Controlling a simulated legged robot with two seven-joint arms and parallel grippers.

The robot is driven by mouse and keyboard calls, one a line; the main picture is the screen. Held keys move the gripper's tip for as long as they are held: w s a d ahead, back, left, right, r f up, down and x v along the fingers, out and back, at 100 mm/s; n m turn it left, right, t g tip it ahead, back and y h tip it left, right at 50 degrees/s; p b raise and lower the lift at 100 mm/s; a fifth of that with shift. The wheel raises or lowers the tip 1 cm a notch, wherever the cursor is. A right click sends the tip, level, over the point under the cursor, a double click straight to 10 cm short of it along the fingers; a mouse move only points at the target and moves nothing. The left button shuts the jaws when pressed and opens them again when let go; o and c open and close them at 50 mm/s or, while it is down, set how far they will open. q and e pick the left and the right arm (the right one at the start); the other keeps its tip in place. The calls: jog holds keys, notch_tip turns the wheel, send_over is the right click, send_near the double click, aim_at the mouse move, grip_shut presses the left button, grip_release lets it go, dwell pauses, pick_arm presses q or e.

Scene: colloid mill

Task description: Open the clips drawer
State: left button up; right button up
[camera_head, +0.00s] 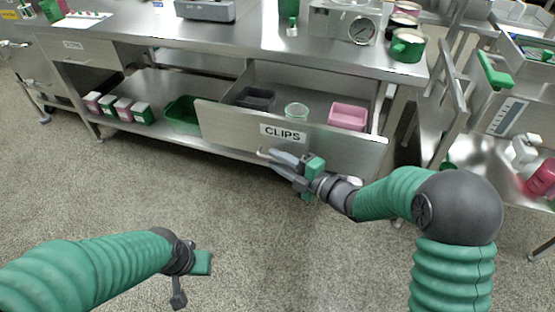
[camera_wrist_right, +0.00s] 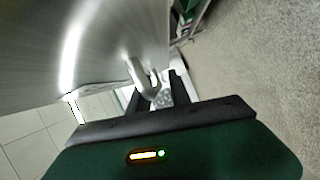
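The clips drawer (camera_head: 237,125) is pulled well out of the steel workbench, with a "CLIPS" label (camera_head: 283,133) on its front. A dark grey bin (camera_head: 255,98), a round clear-walled container (camera_head: 296,111) and a pink bin (camera_head: 348,116) sit inside. My right gripper (camera_head: 284,160) is at the drawer's handle (camera_head: 264,153), below the label. In the right wrist view, the handle (camera_wrist_right: 142,78) reaches between the spread fingers (camera_wrist_right: 158,92), with a gap visible beside it. My left gripper (camera_head: 190,283) is low over the floor, away from the drawer; its fingers are unclear.
A green bin (camera_head: 183,115) and several small boxes (camera_head: 124,108) stand on the lower shelf. A steel rack stands at right. The carpet (camera_head: 230,215) in front is clear.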

jog(key=shift+o, duration=0.4)
jog(key=shift+r, duration=0.15)
jog(key=shift+s+d+r, duration=0.1)
jog(key=shift+s+d, duration=0.05)
jog(key=shift+d, duration=0.1)
jog(key=p+v, duration=0.5)
jog(key=v, duration=1.1)
jog(key=shift+s+d, duration=0.1)
